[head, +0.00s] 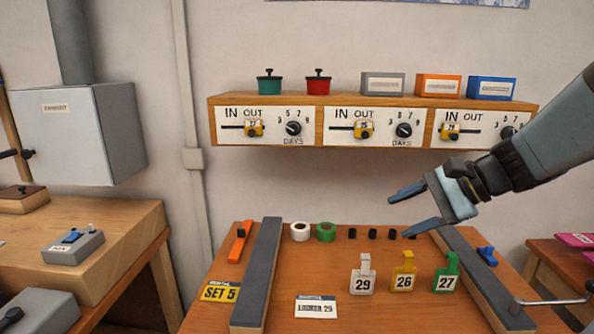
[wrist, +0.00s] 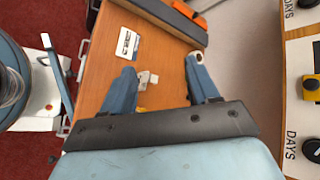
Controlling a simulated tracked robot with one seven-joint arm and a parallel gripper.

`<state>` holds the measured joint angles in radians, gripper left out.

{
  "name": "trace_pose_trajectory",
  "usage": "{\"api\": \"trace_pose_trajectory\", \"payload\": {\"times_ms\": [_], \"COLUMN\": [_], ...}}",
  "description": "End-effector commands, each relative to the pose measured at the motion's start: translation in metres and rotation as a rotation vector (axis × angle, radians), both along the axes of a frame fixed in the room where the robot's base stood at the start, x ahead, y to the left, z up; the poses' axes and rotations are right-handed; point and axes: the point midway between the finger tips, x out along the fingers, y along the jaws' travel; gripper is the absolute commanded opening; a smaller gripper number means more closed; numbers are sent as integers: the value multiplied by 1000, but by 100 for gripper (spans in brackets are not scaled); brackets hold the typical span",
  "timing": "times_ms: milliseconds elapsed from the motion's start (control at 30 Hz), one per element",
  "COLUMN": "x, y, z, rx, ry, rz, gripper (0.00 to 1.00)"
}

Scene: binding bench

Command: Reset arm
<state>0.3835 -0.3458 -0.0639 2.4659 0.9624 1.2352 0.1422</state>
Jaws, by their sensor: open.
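My gripper (head: 404,207) is open and empty, held above the right part of the wooden bench (head: 285,265) in the head view. In the wrist view my gripper (wrist: 158,85) shows its two blue fingers spread apart over the bench. Below it in the head view stand a white tag numbered 29 (head: 362,283), a yellow tag numbered 26 (head: 404,278) and a green tag numbered 27 (head: 446,281). The white tag shows between the fingers in the wrist view (wrist: 145,78), and the yellow one is mostly hidden there.
A shelf (head: 375,99) with several dial panels runs along the wall above the bench. Dark rails (head: 257,275) flank the bench top. A white roll (head: 300,232) and a green roll (head: 326,232) lie at the back. A card (head: 316,308) lies in front.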

Motion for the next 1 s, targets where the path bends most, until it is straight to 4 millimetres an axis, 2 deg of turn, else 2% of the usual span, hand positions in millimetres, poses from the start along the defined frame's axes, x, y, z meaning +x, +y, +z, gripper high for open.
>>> {"api": "trace_pose_trajectory", "payload": {"times_ms": [67, 200, 333, 500, 700, 1000], "x": [-20, -48, -66, -77, -80, -80], "y": [9, 9, 0, -14, -23, -24], "z": [-5, -13, -11, 0, 13, 14], "rx": [-156, -436, -691, -971, -1141, -1164], "ry": [-40, -127, -236, -379, -474, -484], "rz": [111, 292, 449, 607, 694, 706], "gripper": [60, 60, 60, 60, 60, 60]}}
